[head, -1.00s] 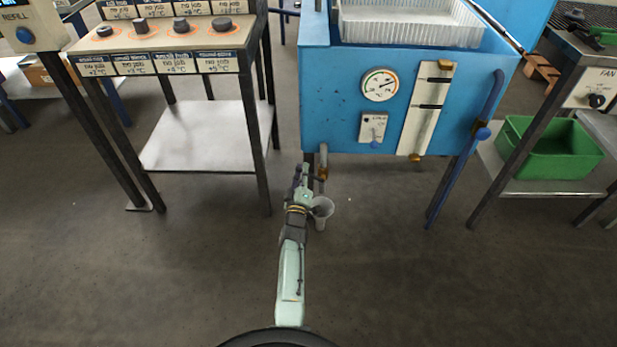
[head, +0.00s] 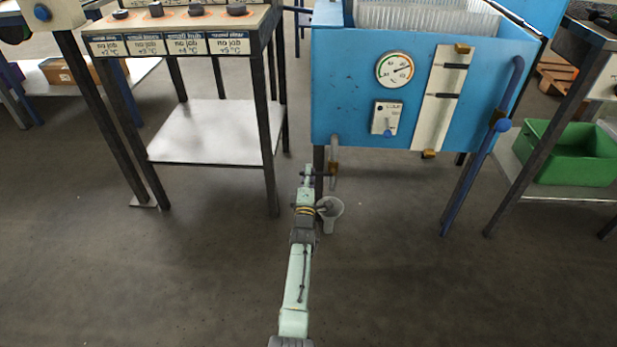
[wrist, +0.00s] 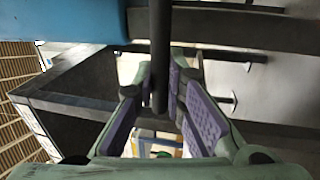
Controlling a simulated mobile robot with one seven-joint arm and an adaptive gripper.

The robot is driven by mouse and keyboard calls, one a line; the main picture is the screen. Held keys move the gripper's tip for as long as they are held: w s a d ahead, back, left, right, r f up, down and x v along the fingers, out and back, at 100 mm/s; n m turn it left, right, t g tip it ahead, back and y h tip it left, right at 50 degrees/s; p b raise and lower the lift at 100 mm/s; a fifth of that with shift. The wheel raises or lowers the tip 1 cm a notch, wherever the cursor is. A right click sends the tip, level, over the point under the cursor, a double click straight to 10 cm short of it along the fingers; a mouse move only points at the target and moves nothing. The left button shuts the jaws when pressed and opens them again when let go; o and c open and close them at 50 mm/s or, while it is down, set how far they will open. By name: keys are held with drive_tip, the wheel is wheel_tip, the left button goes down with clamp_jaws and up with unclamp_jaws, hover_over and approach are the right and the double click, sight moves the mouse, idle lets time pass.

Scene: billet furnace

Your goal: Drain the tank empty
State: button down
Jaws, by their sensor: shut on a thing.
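The blue tank (head: 350,95) stands in the middle of the head view. A short grey drain pipe (head: 333,150) comes down from its underside at the left. A funnel-shaped grey drain cup (head: 332,222) stands below the pipe. My gripper (head: 312,172) is beside the pipe, just above the cup. In the wrist view my gripper (wrist: 163,105) has its purple pads closed around a dark bar (wrist: 160,45), which looks like the drain valve handle. A sight strip (head: 440,105) with two dark marks is on the tank front; I cannot read the water level. No stream from the pipe can be made out.
A round gauge (head: 394,69) and a small switch plate (head: 386,118) are on the tank front. A green bin (head: 565,165) sits on a shelf at right. The floor in front is clear.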

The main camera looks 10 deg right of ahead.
drive_tip(key=shift+f, duration=0.1)
idle(0.3)
drive_tip(key=c, duration=1.6)
unclamp_jaws()
drive_tip(key=shift+c, duration=0.2)
wheel_tip(320, 180, up, 10)
drive_tip(key=shift+r, duration=0.1)
drive_tip(key=shift+s, duration=0.1)
